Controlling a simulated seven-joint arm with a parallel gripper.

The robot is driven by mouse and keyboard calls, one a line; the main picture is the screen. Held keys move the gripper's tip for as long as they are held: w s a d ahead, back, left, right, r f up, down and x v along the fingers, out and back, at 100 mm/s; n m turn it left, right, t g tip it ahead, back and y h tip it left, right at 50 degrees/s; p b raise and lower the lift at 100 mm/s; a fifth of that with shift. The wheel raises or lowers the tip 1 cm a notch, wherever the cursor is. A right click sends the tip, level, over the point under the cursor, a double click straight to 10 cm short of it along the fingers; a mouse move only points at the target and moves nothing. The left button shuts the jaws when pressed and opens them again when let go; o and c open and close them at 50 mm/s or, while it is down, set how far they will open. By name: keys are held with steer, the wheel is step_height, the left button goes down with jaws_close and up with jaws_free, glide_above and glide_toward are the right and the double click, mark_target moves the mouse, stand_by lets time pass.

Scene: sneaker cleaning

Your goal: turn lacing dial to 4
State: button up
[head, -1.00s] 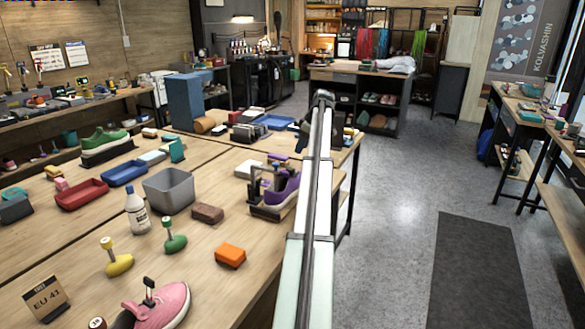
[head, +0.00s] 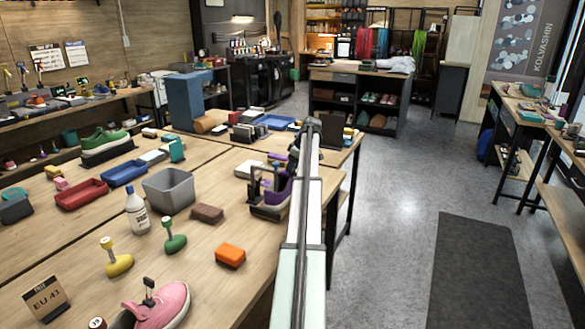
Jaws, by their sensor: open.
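A purple sneaker (head: 279,191) sits in a dark stand (head: 268,212) near the right edge of the wooden table, partly covered by my arm. Dark upright parts stand at its left side. I cannot make out a lacing dial or its numbers on it. The dark end of my arm, with my gripper (head: 292,160), is just above and behind the purple sneaker. It is small and partly hidden by my pale arm link. The jaws are open, and nothing shows held in them. I cannot tell whether it touches the sneaker or stand.
Left of the stand are a brown block (head: 207,213), an orange block (head: 230,255), a grey bin (head: 169,189) and a white bottle (head: 137,212). A pink sneaker (head: 160,304) lies at the front. Several small items crowd the table behind.

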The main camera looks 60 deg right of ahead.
steer(key=c, duration=0.8)
steer(key=shift+m, duration=0.3)
steer(key=m, duration=0.1)
steer(key=m+h, duration=0.1)
steer(key=m, duration=0.1)
steer(key=shift+a+h, duration=0.2)
steer(key=shift+h, duration=0.1)
steer(key=shift+w+m+g+h, duration=0.1)
steer(key=shift+m+g+h, duration=0.45)
steer(key=shift+m, duration=1.45)
steer(key=o, duration=0.8)
